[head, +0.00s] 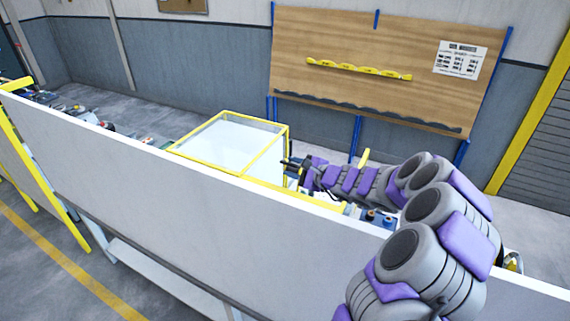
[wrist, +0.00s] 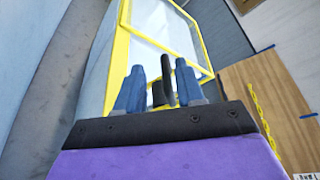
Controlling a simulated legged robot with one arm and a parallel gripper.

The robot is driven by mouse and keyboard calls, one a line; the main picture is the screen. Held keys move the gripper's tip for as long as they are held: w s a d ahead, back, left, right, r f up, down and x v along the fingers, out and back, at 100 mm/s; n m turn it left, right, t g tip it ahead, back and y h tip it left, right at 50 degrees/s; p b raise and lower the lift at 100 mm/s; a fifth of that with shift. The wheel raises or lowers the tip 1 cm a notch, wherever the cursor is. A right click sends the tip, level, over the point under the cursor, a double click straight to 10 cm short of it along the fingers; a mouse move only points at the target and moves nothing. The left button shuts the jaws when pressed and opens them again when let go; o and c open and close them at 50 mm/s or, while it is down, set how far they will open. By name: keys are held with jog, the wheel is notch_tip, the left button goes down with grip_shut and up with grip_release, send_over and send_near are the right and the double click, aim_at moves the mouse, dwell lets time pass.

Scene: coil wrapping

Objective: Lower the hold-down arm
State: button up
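My gripper (head: 291,165) is over the wall in the head view, close to the right side of a yellow-framed clear box (head: 228,142). In the wrist view my gripper (wrist: 158,72) has its two blue fingers spread apart. A dark upright bar (wrist: 167,72) shows between the fingers, in front of the same yellow-framed box (wrist: 160,28). I cannot tell whether this bar is the hold-down arm, or whether the fingers touch it. The hold-down arm cannot be made out clearly in the head view, where the wall and my arm hide much of the machine.
A long pale wall panel (head: 180,205) stands between my body and the machine. Blue parts (head: 375,219) sit behind its top edge, beneath my arm. A wooden board (head: 385,45) with a yellow strip (head: 358,69) stands behind. Grey floor is open beyond the box.

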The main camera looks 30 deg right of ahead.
aim_at(286, 163)
jog(key=w, duration=0.1)
jog(key=w+f, duration=0.1)
jog(key=w, duration=0.1)
jog(key=shift+w+d, duration=0.1)
jog(key=shift+d, duration=0.05)
jog(key=shift+w+a, duration=0.25)
jog(key=shift+a, duration=0.2)
jog(key=shift+c, duration=0.8)
jog(key=shift+f, duration=0.1)
jog(key=c, duration=0.4)
jog(key=shift+d+f, duration=0.1)
jog(key=shift+d, duration=0.1)
grip_shut()
